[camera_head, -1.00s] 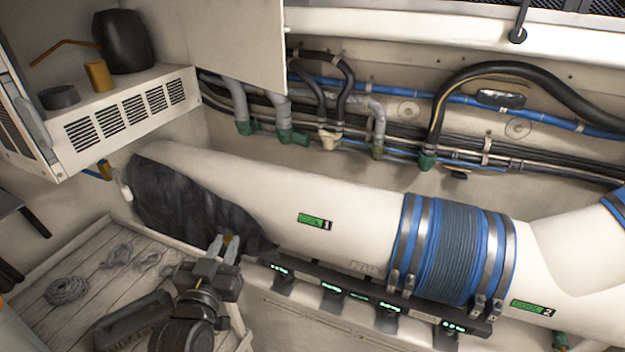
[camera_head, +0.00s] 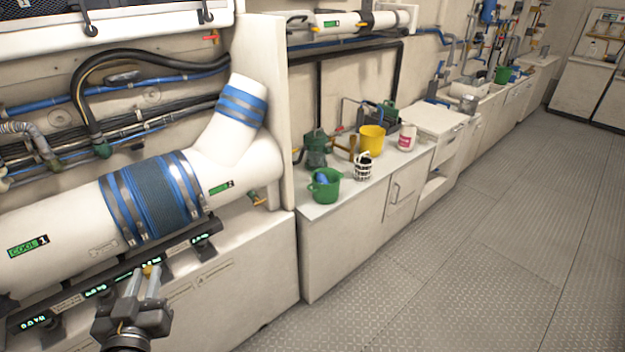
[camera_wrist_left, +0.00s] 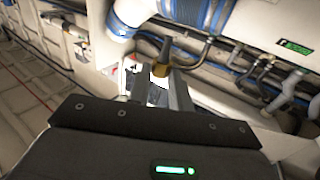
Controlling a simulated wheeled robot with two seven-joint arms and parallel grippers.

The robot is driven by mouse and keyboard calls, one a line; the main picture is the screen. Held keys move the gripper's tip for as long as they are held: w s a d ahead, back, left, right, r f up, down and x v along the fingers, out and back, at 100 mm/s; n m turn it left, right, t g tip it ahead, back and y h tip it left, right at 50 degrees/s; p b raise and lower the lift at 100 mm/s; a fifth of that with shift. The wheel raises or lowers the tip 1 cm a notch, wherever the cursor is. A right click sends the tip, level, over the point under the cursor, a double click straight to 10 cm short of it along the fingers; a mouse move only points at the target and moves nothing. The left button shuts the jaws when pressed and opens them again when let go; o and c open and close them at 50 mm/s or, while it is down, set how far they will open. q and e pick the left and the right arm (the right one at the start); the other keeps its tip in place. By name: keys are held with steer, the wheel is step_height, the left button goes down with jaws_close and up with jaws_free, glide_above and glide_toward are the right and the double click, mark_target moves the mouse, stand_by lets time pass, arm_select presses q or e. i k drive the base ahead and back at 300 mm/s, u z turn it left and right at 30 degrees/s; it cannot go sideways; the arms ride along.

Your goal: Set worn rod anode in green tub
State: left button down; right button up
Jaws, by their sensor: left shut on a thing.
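My left gripper (camera_head: 147,283) is at the lower left of the head view, in front of the white exhaust pipe. It is shut on the worn rod anode (camera_head: 149,271), of which a small brass-coloured end shows between the fingertips. In the left wrist view the anode (camera_wrist_left: 161,64) shows a brass fitting and a dark, tapered rod standing out of the jaws. A green tub (camera_head: 326,190) stands on the near grey counter, right of and beyond my gripper, with something blue in it. My right gripper is not in view.
On the counter (camera_head: 345,196) stand a dark green can (camera_head: 317,150), a yellow bucket (camera_head: 372,140), a black-and-white caged item (camera_head: 362,166) and a white-and-red container (camera_head: 407,137). Another green vessel (camera_head: 502,75) is farther back. The metal floor (camera_head: 450,250) at right is clear.

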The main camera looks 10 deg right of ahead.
mark_target(315, 186)
steer(key=z, duration=0.2)
steer(key=k, duration=0.3)
steer(key=z, duration=1.35)
steer(key=i, duration=0.9)
steer(key=z, duration=0.75)
steer(key=i, duration=1.1)
steer(key=u, duration=1.1)
steer(key=i, duration=0.85)
steer(key=u, duration=0.9)
